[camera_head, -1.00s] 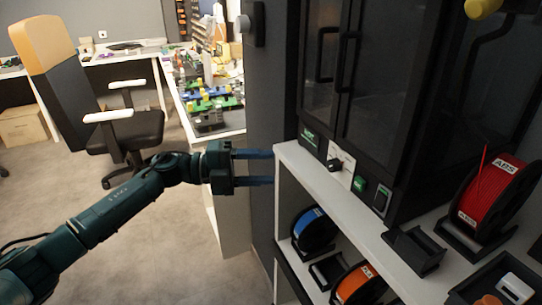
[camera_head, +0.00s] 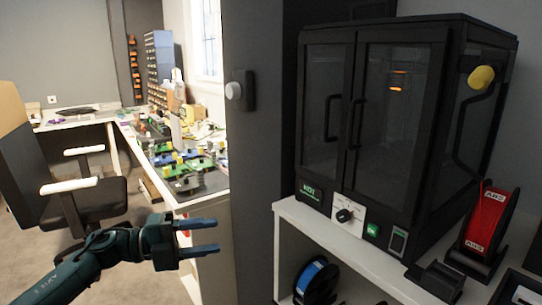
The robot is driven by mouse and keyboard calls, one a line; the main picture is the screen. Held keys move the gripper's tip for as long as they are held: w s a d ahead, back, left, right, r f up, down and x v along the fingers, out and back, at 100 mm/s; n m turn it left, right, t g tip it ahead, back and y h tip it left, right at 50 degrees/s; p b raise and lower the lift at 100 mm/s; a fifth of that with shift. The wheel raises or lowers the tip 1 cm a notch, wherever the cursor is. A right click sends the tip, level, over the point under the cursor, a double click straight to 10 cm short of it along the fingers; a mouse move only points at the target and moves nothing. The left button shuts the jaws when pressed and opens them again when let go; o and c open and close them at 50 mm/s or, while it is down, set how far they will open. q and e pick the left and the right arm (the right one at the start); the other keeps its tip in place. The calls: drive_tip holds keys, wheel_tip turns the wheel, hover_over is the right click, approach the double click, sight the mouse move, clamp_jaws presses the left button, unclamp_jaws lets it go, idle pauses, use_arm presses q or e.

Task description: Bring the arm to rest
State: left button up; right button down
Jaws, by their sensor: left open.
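My left gripper (camera_head: 207,238) is at the lower left of the head view, on the dark green arm that comes in from the left. Its two bluish fingers point right and are apart, with nothing between them. It hangs in front of the white desk's end and the grey pillar, left of the shelf. My right gripper does not show.
A black glass-doored cabinet (camera_head: 385,120) stands on the white shelf (camera_head: 290,212) at the right. A red spool (camera_head: 488,220) and a small black holder (camera_head: 440,279) are beside it. A blue spool (camera_head: 316,281) sits below. An office chair (camera_head: 90,200) stands left, by a cluttered desk (camera_head: 208,184).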

use_arm(q)
drive_tip(key=s+d+f+n+t+h+p, duration=0.1)
drive_tip(key=s+d+n+t+p, duration=0.3)
drive_tip(key=n, duration=0.3)
drive_tip(key=s+a+f+n+t+y+p, duration=0.1)
drive_tip(key=s+f+n+y+p, duration=0.4)
drive_tip(key=s+n, duration=0.5)
drive_tip(key=s+a+f+n+t+y+p, duration=0.1)
drive_tip(key=s+a+f+n+y+p, duration=0.3)
drive_tip(key=n, duration=0.9)
drive_tip(key=s+f+y+p, duration=0.2)
drive_tip(key=s+f+y, duration=0.2)
drive_tip(key=s+y, duration=0.2)
drive_tip(key=shift+s+f+t, duration=0.3)
drive_tip(key=shift+s+f, duration=0.1)
drive_tip(key=shift+s, duration=0.25)
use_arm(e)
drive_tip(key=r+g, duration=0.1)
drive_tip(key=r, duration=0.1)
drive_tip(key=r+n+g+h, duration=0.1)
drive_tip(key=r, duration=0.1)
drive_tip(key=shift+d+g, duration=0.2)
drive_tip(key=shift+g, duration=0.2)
